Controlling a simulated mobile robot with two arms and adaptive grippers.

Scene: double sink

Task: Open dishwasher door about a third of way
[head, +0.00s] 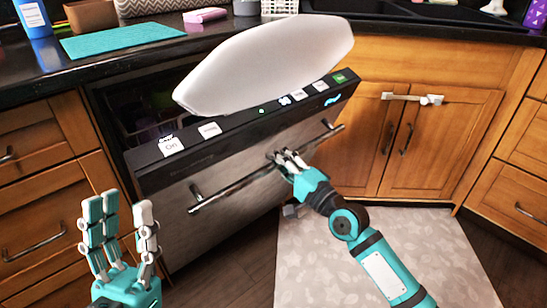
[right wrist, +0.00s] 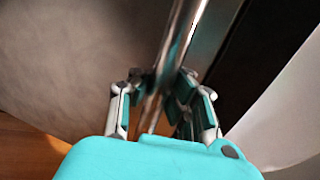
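The dishwasher door (head: 235,205) is tilted partly open, its top edge with the control strip (head: 190,145) leaning out from the counter. A dark gap into the tub (head: 135,110) shows behind it at the left. A metal bar handle (head: 235,190) runs across the door front. My right gripper (head: 284,160) is at the right part of this bar. In the right wrist view the bar (right wrist: 180,40) passes between its fingers (right wrist: 165,85), which close around it. My left gripper (head: 118,220) is open and empty, fingers up, in front of the left drawers, apart from the door.
Wooden drawers (head: 40,180) stand left of the dishwasher, and cabinet doors (head: 440,140) with a white latch (head: 410,98) stand right. A pale mat (head: 380,260) lies on the floor. The counter holds a teal mat (head: 120,38) and a blue bottle (head: 33,18).

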